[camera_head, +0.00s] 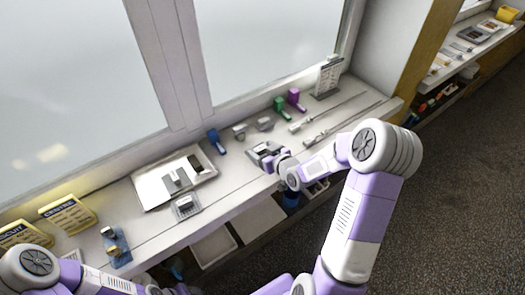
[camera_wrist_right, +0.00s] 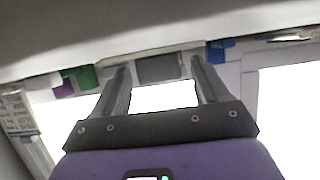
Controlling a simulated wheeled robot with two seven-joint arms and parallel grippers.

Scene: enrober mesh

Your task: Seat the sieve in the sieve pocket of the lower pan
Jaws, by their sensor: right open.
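My right gripper (camera_head: 272,160) is over the middle of the counter, at a small grey piece with a pale frame (camera_head: 259,148), which may be the sieve or the pan. In the right wrist view my right gripper (camera_wrist_right: 160,72) is open, its two dark fingers apart. A grey block (camera_wrist_right: 158,68) with a pale border shows beyond and between the fingertips; I cannot tell if they touch it. A white tray (camera_head: 150,188) with grey blocks lies to the left and a small square grey piece (camera_head: 186,207) is in front of it. I cannot tell which is the lower pan. My left gripper is not clearly visible.
A blue item (camera_head: 214,138), a green item (camera_head: 281,106) and a purple item (camera_head: 294,97) stand along the back of the counter (camera_head: 235,185) by the window. Yellow signs (camera_head: 68,214) stand at the far left. A white sign (camera_head: 328,76) stands at the back right.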

